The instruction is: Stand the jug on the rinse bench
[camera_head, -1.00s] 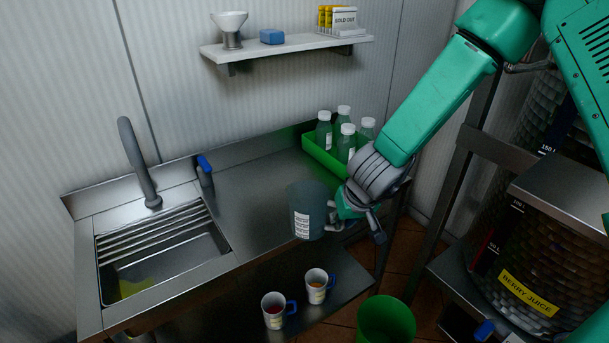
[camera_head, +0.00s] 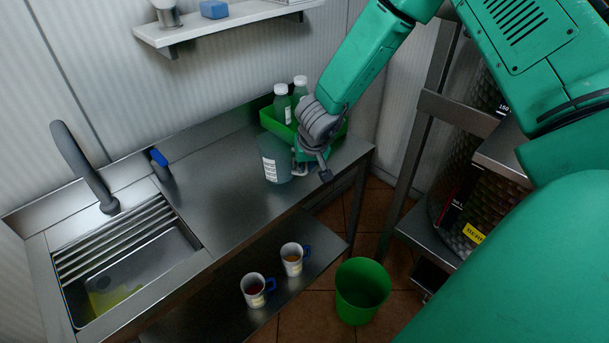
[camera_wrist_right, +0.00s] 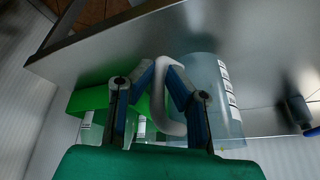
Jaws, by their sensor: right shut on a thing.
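The jug (camera_head: 275,158) is a translucent blue-grey vessel with a white label. It is upright over the right half of the steel rinse bench (camera_head: 215,190), close to the green crate. I cannot tell whether its base touches the steel. My right gripper (camera_head: 300,158) is at the jug's right side, shut on its pale handle (camera_wrist_right: 170,112), which shows between the fingers in the right wrist view. The jug's body (camera_wrist_right: 216,98) is beside the fingers there. My left gripper is not in view.
A green crate (camera_head: 267,121) with several capped bottles stands behind the jug, partly hidden by my gripper. The sink (camera_head: 140,270), tap (camera_head: 85,165) and a blue-handled fitting (camera_head: 160,164) are left. Two mugs (camera_head: 254,290) (camera_head: 291,260) sit on the lower shelf. A green bin (camera_head: 362,291) stands on the floor.

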